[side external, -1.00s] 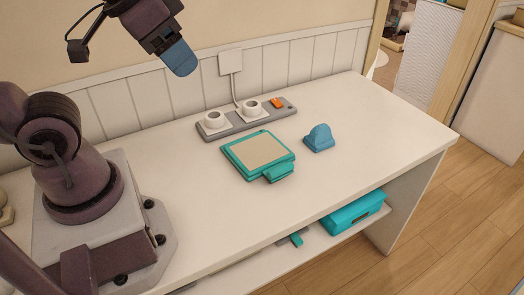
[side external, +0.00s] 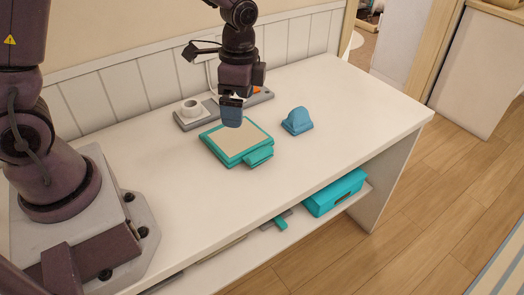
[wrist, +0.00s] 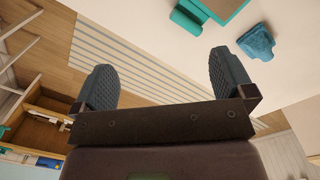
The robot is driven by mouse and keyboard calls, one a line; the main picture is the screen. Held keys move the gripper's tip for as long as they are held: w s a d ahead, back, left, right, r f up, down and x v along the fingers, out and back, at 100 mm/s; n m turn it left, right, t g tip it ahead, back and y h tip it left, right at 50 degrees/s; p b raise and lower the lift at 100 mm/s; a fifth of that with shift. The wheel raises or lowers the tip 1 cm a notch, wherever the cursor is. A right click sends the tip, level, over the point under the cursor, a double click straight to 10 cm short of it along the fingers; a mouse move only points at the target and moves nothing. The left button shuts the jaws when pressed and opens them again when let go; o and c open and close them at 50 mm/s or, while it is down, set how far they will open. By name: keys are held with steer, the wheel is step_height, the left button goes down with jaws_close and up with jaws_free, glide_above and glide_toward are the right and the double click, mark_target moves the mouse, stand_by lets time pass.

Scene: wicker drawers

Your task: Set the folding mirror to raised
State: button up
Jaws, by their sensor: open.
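The folding mirror (side external: 226,154) lies flat on the white table, a teal square frame around a beige panel, with a teal tab (side external: 259,157) at its front right edge. In the side view my gripper (side external: 231,122) points down over the mirror's back part and hides some of it; I cannot tell how high above it the fingers are. In the wrist view my gripper (wrist: 163,80) is open with nothing between its two dark fingers. Only part of the mirror (wrist: 224,8) shows there, at the top edge, with its tab (wrist: 187,21).
A blue rounded block (side external: 297,121) stands right of the mirror. It also shows in the wrist view (wrist: 257,42). A teal box (side external: 333,193) is on the lower shelf. The table's right end is clear.

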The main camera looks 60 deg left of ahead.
mark_target(262, 154)
steer(key=w+f+m, duration=0.1)
steer(key=f+m, duration=0.1)
steer(key=f, duration=0.3)
steer(key=w+f+m, duration=0.2)
steer(key=f+m, duration=0.1)
steer(key=f, duration=0.3)
steer(key=w+f+m, duration=0.2)
steer(key=f+m, duration=0.1)
steer(key=f, duration=0.2)
steer(key=shift+w+d+f+t, duration=0.1)
steer(key=shift+w+f+t, duration=0.1)
steer(key=shift+t, duration=0.1)
steer(key=shift+c, duration=0.2)
